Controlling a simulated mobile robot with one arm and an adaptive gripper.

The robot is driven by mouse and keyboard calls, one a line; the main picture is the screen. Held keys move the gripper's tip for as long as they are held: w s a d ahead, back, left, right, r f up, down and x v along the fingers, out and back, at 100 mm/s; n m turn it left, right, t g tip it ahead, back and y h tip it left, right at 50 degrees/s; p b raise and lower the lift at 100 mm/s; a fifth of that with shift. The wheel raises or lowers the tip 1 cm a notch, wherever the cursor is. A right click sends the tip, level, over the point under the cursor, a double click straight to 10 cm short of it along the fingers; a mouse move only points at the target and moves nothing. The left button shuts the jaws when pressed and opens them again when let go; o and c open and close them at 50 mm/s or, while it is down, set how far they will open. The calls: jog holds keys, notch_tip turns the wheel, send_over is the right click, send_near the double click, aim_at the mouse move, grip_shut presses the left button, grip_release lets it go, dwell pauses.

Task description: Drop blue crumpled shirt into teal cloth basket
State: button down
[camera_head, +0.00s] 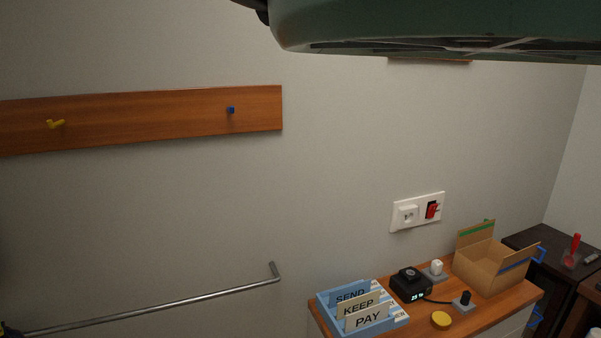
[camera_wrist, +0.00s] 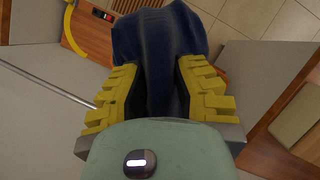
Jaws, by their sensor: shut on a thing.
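My gripper (camera_wrist: 163,88) shows in the wrist view, its yellow-padded fingers shut on the blue crumpled shirt (camera_wrist: 158,35). The dark blue cloth is pinched between the two fingers and spreads out beyond the fingertips over a tiled floor. In the head view the shirt cannot be seen. The teal cloth basket cannot be made out in either view.
In the head view a wooden counter (camera_head: 468,316) holds a blue letter tray (camera_head: 325,311), a black clock (camera_head: 410,284) and an open cardboard box (camera_head: 487,268). A metal rail (camera_head: 160,307) and a wooden hook board (camera_head: 150,116) are on the wall.

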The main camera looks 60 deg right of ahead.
notch_tip(320, 180, up, 4)
jog(key=shift+w+f+p, duration=0.15)
jog(key=shift+f+p, duration=0.1)
jog(key=shift+p, duration=1)
notch_tip(320, 180, up, 3)
jog(key=p, duration=0.3)
jog(key=shift+a+r, duration=0.1)
jog(key=shift+r, duration=0.05)
jog(key=shift+r+p, duration=0.75)
jog(key=shift+r, duration=0.1)
jog(key=s+r+p, duration=0.2)
jog(key=r+p, duration=1.2)
jog(key=s+r+p, duration=0.2)
jog(key=r+p, duration=1.2)
jog(key=shift+d+r, duration=0.25)
jog(key=shift+r, duration=0.1)
